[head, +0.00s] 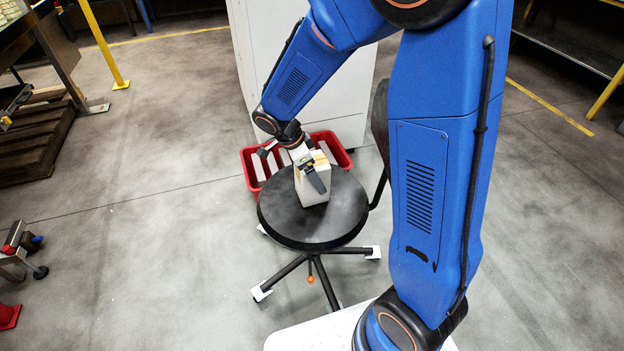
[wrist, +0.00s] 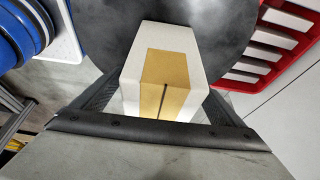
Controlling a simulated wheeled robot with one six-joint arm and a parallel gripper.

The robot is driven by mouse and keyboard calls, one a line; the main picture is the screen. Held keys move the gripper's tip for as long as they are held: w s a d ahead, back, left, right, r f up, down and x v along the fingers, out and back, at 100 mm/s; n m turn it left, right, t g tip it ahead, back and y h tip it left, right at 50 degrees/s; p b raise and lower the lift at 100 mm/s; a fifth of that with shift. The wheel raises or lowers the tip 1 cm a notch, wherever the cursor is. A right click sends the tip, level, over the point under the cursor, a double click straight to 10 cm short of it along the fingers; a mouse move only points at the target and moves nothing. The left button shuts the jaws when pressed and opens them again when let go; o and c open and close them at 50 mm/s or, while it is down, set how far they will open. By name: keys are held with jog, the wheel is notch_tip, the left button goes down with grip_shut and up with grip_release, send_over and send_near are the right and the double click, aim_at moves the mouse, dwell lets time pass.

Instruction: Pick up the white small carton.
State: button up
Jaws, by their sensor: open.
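The white small carton (head: 313,184) stands upright on the round black seat of a swivel chair (head: 285,222). In the wrist view the carton (wrist: 130,85) shows a tan tape strip on its top and lies between the two fingers. My gripper (head: 304,172) is open at the carton, with one finger on each side of it. In the wrist view my gripper (wrist: 160,108) spans the carton's near part. I cannot tell whether either finger touches it. Part of the carton's top is hidden by the gripper in the head view.
A red crate (head: 250,174) with white items stands behind the chair, in front of a large pale cabinet (head: 247,60). The chair's backrest (head: 381,120) rises at the right of the seat.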

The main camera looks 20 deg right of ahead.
jog(key=shift+x, duration=1.8)
jog(key=shift+w, duration=0.1)
jog(key=c, duration=1.3)
jog(key=shift+o, duration=0.2)
